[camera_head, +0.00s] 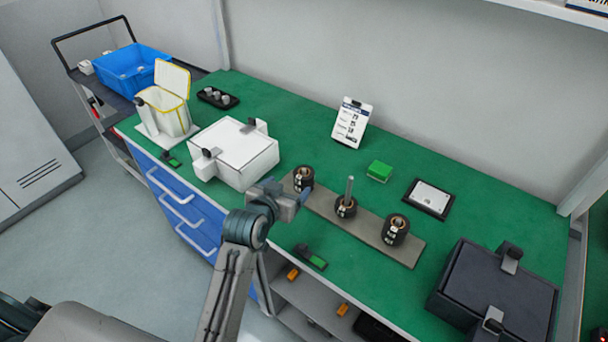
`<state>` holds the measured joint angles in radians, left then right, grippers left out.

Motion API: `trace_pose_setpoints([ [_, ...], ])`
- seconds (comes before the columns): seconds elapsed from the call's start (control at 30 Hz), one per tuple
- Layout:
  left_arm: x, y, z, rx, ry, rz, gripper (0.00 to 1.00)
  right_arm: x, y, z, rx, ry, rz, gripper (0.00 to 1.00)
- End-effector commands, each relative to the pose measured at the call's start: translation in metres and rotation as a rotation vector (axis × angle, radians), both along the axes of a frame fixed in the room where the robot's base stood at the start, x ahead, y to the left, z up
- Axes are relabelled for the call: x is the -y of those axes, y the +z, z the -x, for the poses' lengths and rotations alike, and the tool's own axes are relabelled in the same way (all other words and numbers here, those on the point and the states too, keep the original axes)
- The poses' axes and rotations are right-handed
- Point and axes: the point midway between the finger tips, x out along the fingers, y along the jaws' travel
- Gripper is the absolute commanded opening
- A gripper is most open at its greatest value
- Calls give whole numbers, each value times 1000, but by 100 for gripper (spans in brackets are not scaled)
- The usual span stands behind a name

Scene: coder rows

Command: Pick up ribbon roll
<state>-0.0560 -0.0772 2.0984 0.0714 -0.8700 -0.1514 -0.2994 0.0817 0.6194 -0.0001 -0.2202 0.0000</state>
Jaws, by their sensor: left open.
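The left roll (304,178) is at the plate's far left end. The middle roll (346,208) has a metal post rising from its centre. The right roll (396,230) is nearer the plate's right end. My left gripper (288,190) is open and empty, just in front and to the left of the left roll in the picture. I cannot tell whether they touch. My right gripper is out of view.
A white box (236,155) with clamps is left of the gripper, and a dark clamped box (498,290) stands at right. A white bin (165,105), a card stand (351,122), a green block (379,171) and a framed plate (428,198) are also on the bench (300,120).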

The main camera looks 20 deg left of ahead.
Motion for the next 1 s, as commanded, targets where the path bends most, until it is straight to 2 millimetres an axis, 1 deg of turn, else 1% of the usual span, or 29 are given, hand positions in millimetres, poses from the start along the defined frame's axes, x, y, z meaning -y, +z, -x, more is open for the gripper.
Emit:
trace_pose_setpoints([
  [0.03,1,-1,-9,0,0,0,78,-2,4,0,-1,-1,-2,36],
  [0.1,2,-6,-19,-1,0,0,78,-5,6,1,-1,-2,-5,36],
  [0.2,3,-12,-31,-2,0,-1,78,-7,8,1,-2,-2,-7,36],
  [0.37,4,-17,-40,-2,0,-1,78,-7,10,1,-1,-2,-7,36],
  [0.47,6,-20,-47,-3,0,0,78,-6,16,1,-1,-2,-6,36],
  [0.63,12,-33,-65,-4,0,-1,78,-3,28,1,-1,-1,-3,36],
  [0.73,12,-38,-76,-3,-1,-2,78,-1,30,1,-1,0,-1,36],
  [0.83,13,-42,-82,-2,1,-1,78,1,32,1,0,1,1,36],
  [1.0,13,-43,-83,-1,1,-1,78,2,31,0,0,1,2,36],
])
